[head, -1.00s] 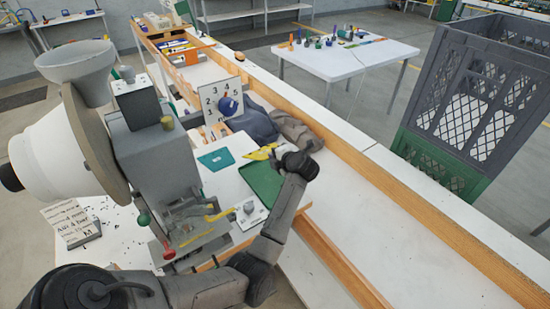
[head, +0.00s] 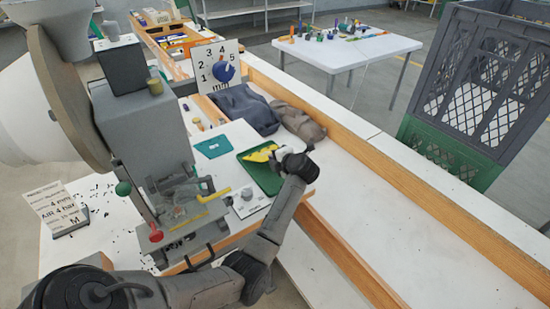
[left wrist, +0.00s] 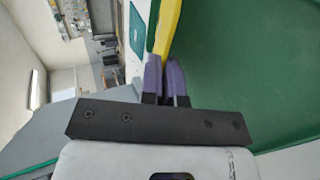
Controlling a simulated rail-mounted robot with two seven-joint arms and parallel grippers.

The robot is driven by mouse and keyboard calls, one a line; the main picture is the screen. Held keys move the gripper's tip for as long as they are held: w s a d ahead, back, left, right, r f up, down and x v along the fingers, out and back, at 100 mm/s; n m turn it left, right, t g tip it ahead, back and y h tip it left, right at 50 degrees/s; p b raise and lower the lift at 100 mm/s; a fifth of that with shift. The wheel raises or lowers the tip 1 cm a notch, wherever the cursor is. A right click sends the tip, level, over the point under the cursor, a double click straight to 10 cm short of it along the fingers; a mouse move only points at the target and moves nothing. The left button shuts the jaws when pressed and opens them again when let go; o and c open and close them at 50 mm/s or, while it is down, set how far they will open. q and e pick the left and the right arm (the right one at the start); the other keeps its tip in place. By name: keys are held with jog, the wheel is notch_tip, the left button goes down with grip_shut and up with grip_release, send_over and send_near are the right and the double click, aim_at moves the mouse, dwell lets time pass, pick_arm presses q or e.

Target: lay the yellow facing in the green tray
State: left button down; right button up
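The yellow facing (head: 260,154) is in my left gripper (head: 275,153), over the far end of the green tray (head: 266,183) in the head view. In the left wrist view the purple fingers (left wrist: 165,80) are closed on the yellow facing (left wrist: 167,25). There it runs along the edge of the green tray (left wrist: 240,70), whose floor looks bare. I cannot tell whether the facing touches the tray. My right gripper is not in view.
A teal sheet (head: 213,147) lies left of the tray. The grey press (head: 145,130) stands at the left. A number board (head: 215,70) and dark cloth bundles (head: 245,108) are behind the tray. A grey crate (head: 485,85) stands at the right.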

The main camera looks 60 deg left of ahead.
pick_arm(q)
jog(key=c, duration=1.3)
grip_release()
jog(key=shift+o, duration=0.2)
jog(key=shift+d, duration=0.1)
jog(key=p+v, duration=0.2)
jog(key=v, duration=0.1)
jog(key=shift+r+p, duration=0.15)
jog(key=shift+p, duration=0.2)
jog(key=shift+p+v, duration=0.85)
jog(key=shift+v, duration=0.55)
